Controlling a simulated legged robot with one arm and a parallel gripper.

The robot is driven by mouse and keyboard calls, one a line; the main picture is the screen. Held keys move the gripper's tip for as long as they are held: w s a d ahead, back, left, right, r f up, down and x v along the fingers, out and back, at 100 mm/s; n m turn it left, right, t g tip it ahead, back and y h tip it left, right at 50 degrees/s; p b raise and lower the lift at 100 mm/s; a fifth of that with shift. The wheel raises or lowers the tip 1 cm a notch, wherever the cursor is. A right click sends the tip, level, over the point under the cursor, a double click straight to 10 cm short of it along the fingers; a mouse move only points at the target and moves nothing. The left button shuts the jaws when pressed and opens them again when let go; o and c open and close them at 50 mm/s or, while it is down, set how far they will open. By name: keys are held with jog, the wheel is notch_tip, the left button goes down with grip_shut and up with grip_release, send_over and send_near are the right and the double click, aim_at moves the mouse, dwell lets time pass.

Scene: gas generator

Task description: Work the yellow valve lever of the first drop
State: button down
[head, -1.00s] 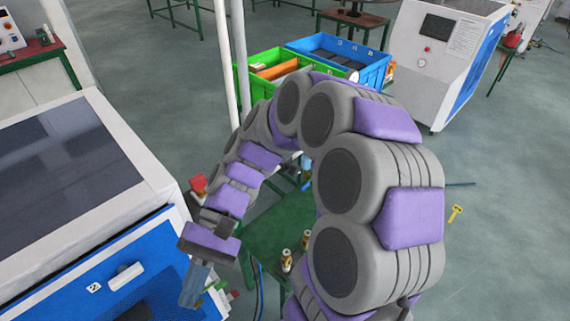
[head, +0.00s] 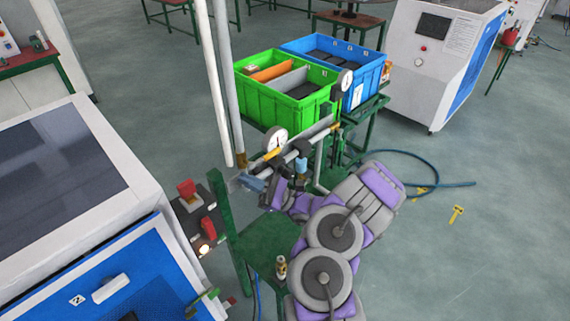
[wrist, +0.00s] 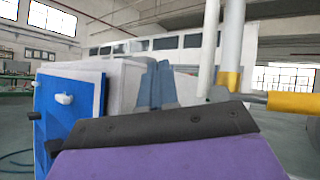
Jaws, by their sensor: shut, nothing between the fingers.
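A short yellow piece (head: 272,153) shows beside a round gauge on the grey pipework in the head view; I cannot tell whether it is the valve lever or a pipe marking. My gripper (head: 250,183) is just below and left of it, apart from it as far as I can see. In the wrist view my gripper's blue-grey fingers (wrist: 158,85) are together and empty. A thick yellow section (wrist: 292,102) lies at the right edge there, clear of the fingers. My arm hides part of the lower pipework.
White upright pipes (head: 222,85) stand just behind my gripper. A gauge (head: 276,138) is close by. A control box with red switches (head: 188,190) and a blue-white machine (head: 130,240) are left. Green (head: 290,95) and blue (head: 345,65) crates stand behind.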

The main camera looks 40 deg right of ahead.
aim_at(266, 157)
jog(key=s+d+f+m+t+h, duration=0.3)
jog(key=d+f+m+h, duration=0.2)
jog(key=d+f+h, duration=0.25)
jog(key=s+d+f+m+t+h, duration=0.4)
jog(key=d+f+m+h, duration=0.2)
jog(key=d+h, duration=0.2)
jog(key=r+b+x, duration=0.1)
jog(key=x, duration=0.5)
jog(key=s+a+r+b+x, duration=0.1)
jog(key=b+x, duration=0.1)
jog(key=x, duration=0.5)
jog(key=shift+s+r, duration=0.15)
jog(key=shift+s, duration=0.05)
jog(key=shift+d+y, duration=0.1)
jog(key=shift+y, duration=0.25)
